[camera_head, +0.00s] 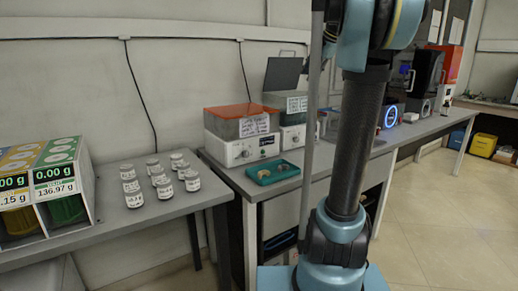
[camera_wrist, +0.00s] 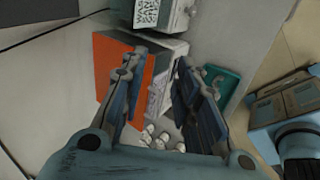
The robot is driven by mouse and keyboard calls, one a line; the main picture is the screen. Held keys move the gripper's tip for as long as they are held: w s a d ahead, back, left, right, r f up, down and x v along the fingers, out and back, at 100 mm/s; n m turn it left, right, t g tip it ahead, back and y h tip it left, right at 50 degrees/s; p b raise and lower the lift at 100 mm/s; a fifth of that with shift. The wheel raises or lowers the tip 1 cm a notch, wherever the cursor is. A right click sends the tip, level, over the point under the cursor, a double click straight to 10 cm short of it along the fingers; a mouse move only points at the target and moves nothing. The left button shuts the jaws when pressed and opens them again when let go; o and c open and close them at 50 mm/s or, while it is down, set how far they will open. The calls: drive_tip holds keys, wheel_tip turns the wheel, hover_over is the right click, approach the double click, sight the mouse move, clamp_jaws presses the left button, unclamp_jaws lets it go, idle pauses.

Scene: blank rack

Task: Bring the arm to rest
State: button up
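My gripper (camera_wrist: 161,62) shows in the wrist view with its two fingers apart and nothing between them. Through the gap I see part of a white box with an orange top (camera_wrist: 113,70) and several small white-lidded jars (camera_wrist: 162,138) farther below. The fingers hide part of that box. In the head view my arm stands upright right of centre, and its upper end runs out of the top of the picture, so the gripper is not seen there.
An orange-topped device (camera_head: 240,135) and a green tray (camera_head: 272,172) sit on the middle bench. Dark machines (camera_head: 425,72) stand farther back. Floor (camera_head: 430,220) is clear at right.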

drive_tip(key=s+a+f+m+g+h, duration=0.1)
drive_tip(key=s+f+m, duration=1.1)
drive_tip(key=s+f, duration=0.6)
drive_tip(key=s+f+m+g+h, duration=0.2)
drive_tip(key=s+f+m, duration=0.9)
drive_tip(key=s+f, duration=0.7)
wheel_tip(320, 180, down, 6)
drive_tip(key=shift+s+a+r+m+h, duration=0.1)
drive_tip(key=shift+s+a+m+h, duration=0.2)
drive_tip(key=shift+a+m, duration=0.1)
drive_tip(key=shift+w, duration=0.1)
drive_tip(key=shift+w+f, duration=0.25)
drive_tip(key=shift+w, duration=0.1)
